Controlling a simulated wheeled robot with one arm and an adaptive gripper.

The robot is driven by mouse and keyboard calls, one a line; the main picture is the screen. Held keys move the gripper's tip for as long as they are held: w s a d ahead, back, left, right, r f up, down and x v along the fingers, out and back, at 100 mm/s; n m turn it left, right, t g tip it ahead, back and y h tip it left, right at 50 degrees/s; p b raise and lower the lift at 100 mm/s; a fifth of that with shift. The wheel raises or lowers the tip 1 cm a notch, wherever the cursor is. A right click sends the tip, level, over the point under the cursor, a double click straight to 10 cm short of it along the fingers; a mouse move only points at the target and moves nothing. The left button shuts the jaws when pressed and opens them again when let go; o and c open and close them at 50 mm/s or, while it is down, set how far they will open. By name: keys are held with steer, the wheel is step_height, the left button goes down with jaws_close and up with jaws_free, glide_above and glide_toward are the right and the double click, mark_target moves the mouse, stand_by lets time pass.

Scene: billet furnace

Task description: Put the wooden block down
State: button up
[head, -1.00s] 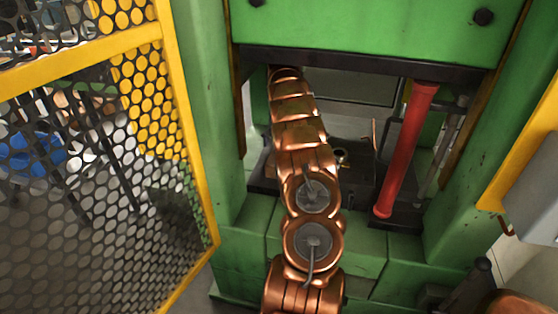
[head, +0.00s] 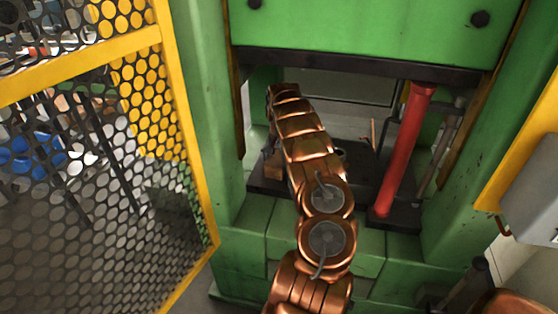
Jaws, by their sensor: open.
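The wooden block (head: 273,171) is a small brown shape low on the left of the dark press bed, just left of my copper arm. My arm partly hides it. My gripper (head: 268,151) shows only as a small dark part just above the block, mostly hidden behind the arm. It is open. I cannot tell whether its fingers still touch the block.
The dark press bed (head: 358,168) lies inside the green press frame (head: 212,120). A red post (head: 402,150) stands on the right of the opening. A yellow mesh guard (head: 200,180) is at the left. A grey box (head: 530,190) is at the right.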

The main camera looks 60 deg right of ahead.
mark_target(279, 154)
steer(key=c, duration=1.7)
steer(key=shift+r, duration=0.1)
steer(key=shift+r, duration=1.4)
steer(key=shift+a+r, duration=0.15)
steer(key=shift+r, duration=0.2)
steer(key=shift+s+a+b, duration=0.35)
steer(key=shift+s+a, duration=0.7)
steer(key=shift+a, duration=1.7)
steer(key=shift+s+a+b, duration=0.3)
steer(key=shift+s+a, duration=0.75)
steer(key=shift+a, duration=1.75)
steer(key=shift+s+a+b, duration=0.35)
steer(key=shift+s+a, duration=0.7)
steer(key=shift+a, duration=1.7)
